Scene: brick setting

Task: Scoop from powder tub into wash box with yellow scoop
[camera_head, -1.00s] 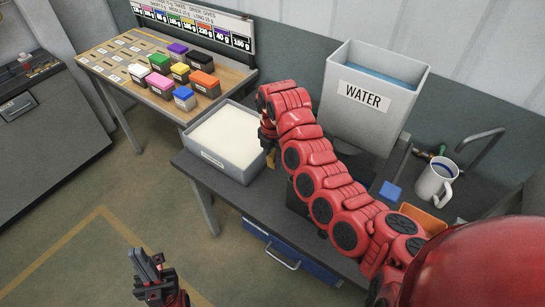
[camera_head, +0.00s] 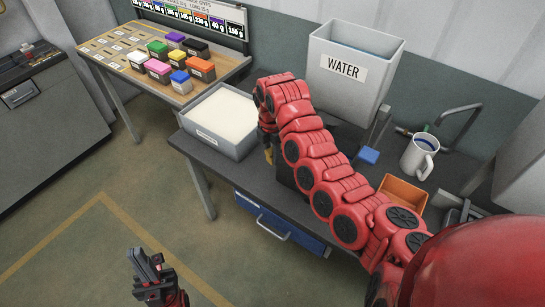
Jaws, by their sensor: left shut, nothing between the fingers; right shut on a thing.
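The powder tub is a grey open box (camera_head: 213,141) filled with white powder, on the left end of the dark table. My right arm reaches in from the right, and its gripper (camera_head: 268,142) is just right of the tub, mostly hidden by the arm's own links. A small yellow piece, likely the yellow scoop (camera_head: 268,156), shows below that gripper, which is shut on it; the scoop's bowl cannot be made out. My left gripper (camera_head: 146,268) is shut and empty, low over the floor. I cannot tell which container is the wash box; an orange box (camera_head: 403,190) stands right of my arm.
A tall grey WATER container (camera_head: 345,69) stands behind my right arm. A blue object (camera_head: 369,156) and a white mug (camera_head: 420,157) are at the right. Several coloured boxes stand on a wooden table (camera_head: 112,58) at the back left. A blue drawer (camera_head: 270,222) is under the dark table.

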